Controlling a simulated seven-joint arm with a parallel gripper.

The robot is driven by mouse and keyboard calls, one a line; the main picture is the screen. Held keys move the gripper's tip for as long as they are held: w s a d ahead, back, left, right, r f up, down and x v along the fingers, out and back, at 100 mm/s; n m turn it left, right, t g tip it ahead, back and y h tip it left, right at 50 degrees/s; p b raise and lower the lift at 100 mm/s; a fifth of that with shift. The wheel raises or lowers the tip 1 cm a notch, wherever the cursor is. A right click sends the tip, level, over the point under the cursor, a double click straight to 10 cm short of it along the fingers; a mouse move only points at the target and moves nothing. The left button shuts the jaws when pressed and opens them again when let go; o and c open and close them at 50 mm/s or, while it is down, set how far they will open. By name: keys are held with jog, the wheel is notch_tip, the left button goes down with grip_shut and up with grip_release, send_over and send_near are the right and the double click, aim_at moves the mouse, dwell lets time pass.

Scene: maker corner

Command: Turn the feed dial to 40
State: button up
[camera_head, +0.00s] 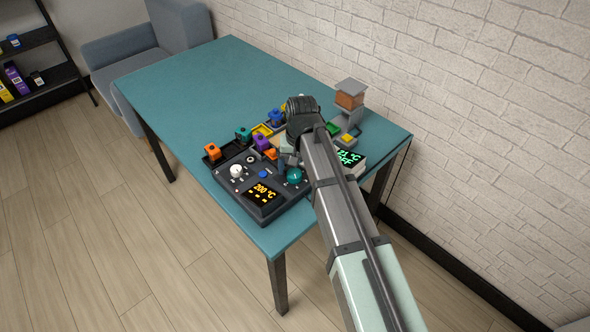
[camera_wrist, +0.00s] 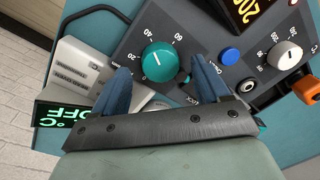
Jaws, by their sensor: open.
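The teal feed dial (camera_wrist: 158,62) is a round knob on a dark control panel (camera_wrist: 200,30), with small printed numbers around it. In the wrist view a short white mark shows on its face; the numbers are tilted and too small to read its setting surely. In the head view the dial (camera_head: 294,176) sits at the panel's right side, partly beside my arm. My gripper (camera_wrist: 161,68) is open, its two blue fingers apart, one on each side of the dial in the picture. I cannot tell whether they touch it. Nothing is held.
The panel also carries a white knob (camera_head: 236,171), a blue button (camera_head: 263,174) and an orange 200 °C display (camera_head: 262,192). A white device with a green display (camera_head: 348,157) stands to the right. Coloured blocks in small trays stand behind. The table's left part (camera_head: 190,80) is clear.

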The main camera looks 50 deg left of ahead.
aim_at(299, 173)
notch_tip(299, 173, up, 12)
jog(key=shift+w+d, duration=0.3)
jog(key=shift+f, duration=0.1)
dwell(0.6)
jog(key=w+d+f+m+t+h, duration=0.1)
jog(key=w+d+f+m, duration=0.1)
jog(key=w+d+f, duration=0.6)
jog(key=w+d+f+m+t, duration=0.1)
jog(key=w+d+f, duration=0.3)
jog(key=d+f, duration=0.45)
jog(key=s+d+f+m+g+h, duration=0.1)
jog(key=d+f+g, duration=0.1)
jog(key=d+f, duration=1)
jog(key=s+d+f+m+g, duration=0.1)
jog(key=d+f+m+g, duration=0.1)
jog(key=d+f, duration=1)
jog(key=s+d+f+m+g, duration=0.1)
jog(key=s+d+f, duration=0.3)
jog(key=s+d, duration=0.3)
jog(key=s+d+f+m+g+y, duration=0.1)
jog(key=s+d+f, duration=0.3)
jog(key=s+d, duration=0.3)
jog(key=s+d+f+m+g, duration=0.1)
jog(key=s+d+f+g, duration=0.1)
jog(key=s+d+f, duration=0.3)
jog(key=s+d, duration=0.3)
jog(key=s, duration=0.2)
jog(key=shift+s+m, duration=0.4)
jog(key=shift+d, duration=0.1)
